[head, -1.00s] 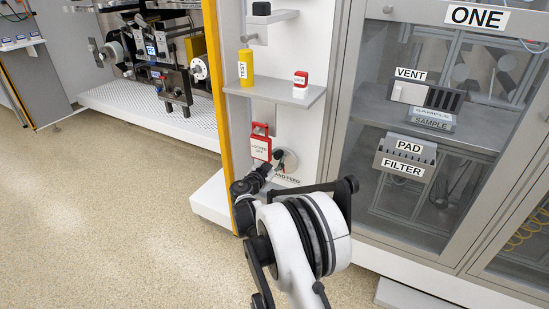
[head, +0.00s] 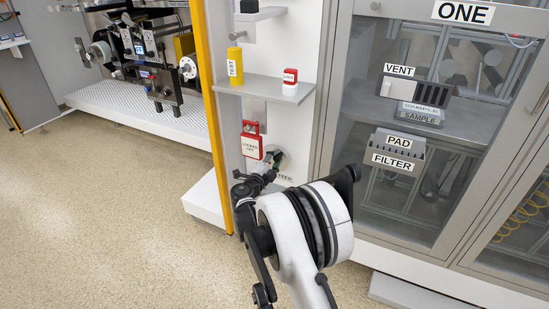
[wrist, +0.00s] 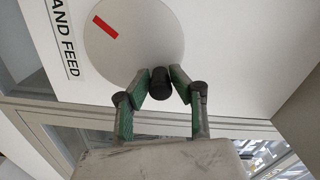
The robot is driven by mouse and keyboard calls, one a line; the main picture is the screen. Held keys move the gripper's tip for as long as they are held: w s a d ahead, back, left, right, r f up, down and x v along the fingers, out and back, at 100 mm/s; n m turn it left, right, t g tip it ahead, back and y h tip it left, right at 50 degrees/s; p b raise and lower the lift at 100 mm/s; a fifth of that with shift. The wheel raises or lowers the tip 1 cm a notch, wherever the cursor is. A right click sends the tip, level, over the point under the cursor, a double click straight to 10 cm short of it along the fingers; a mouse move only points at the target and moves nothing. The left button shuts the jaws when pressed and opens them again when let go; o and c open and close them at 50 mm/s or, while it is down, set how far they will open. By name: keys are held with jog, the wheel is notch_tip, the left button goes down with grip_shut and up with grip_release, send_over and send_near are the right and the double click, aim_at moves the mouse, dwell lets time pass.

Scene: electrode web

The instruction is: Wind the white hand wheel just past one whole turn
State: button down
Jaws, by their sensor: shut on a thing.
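The white hand wheel (wrist: 132,40) is a flat pale disc with a red stripe near its rim, on a white panel beside the HAND FEED label (wrist: 62,35). A black knob (wrist: 160,88) stands out from the wheel near its edge. My gripper (wrist: 161,76) has its green-padded fingers shut on this knob, one on each side. In the wrist view the red stripe lies up and left of the knob. In the head view the wheel (head: 281,156) is small and partly hidden by my gripper (head: 266,177).
A red LOCKED OFF tag (head: 251,146) hangs just up and left of the wheel. A shelf (head: 262,87) above holds a yellow TEST cylinder (head: 235,66) and a red-and-white block (head: 290,79). A yellow post (head: 208,100) stands left; a glazed cabinet (head: 345,120) stands right.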

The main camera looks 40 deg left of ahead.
jog(key=shift+d+f+m, duration=0.1)
jog(key=shift+d+m, duration=0.05)
jog(key=shift+m, duration=0.25)
jog(key=c, duration=1.5)
grip_release()
jog(key=shift+c, duration=0.2)
jog(key=v, duration=1.2)
